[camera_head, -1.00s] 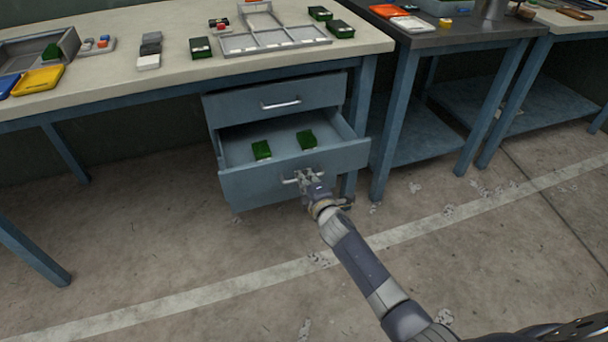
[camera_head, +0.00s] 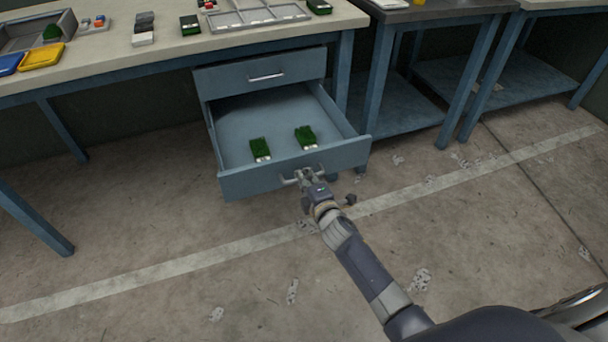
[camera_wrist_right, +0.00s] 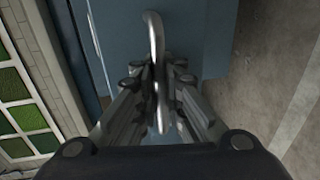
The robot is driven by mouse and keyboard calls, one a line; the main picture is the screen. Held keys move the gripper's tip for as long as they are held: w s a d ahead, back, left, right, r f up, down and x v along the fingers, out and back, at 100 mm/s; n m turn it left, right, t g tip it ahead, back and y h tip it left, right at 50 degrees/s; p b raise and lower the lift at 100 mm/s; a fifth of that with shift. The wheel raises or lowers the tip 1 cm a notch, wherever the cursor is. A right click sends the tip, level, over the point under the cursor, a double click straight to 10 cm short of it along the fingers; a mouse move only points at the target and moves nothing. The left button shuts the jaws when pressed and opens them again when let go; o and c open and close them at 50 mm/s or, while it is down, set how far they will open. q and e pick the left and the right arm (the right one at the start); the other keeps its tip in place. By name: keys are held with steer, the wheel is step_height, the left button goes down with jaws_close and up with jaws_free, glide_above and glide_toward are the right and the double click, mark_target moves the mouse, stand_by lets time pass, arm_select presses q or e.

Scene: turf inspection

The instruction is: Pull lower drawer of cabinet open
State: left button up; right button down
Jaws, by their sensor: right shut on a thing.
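The blue-grey cabinet under the workbench has a closed upper drawer (camera_head: 262,72) with a silver handle. The lower drawer (camera_head: 248,183) is pulled well out, its inside showing. Two green turf pieces (camera_head: 260,149) (camera_head: 305,137) lie in it near the front. My right gripper (camera_head: 306,176) is at the front panel, shut on the lower drawer's handle (camera_head: 289,181). In the right wrist view the handle (camera_wrist_right: 155,40) runs between the fingers against the blue drawer front. My left gripper is not in view.
The workbench top (camera_head: 100,60) holds trays, small boxes and a grey divided tray (camera_head: 255,17). Other tables (camera_head: 440,15) stand to the right. The concrete floor (camera_head: 190,230) in front of the drawer is clear apart from small pale scraps.

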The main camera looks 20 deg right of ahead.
steer(key=shift+r, duration=0.1)
steer(key=c, duration=2)
jaws_free()
steer(key=v, duration=1.2)
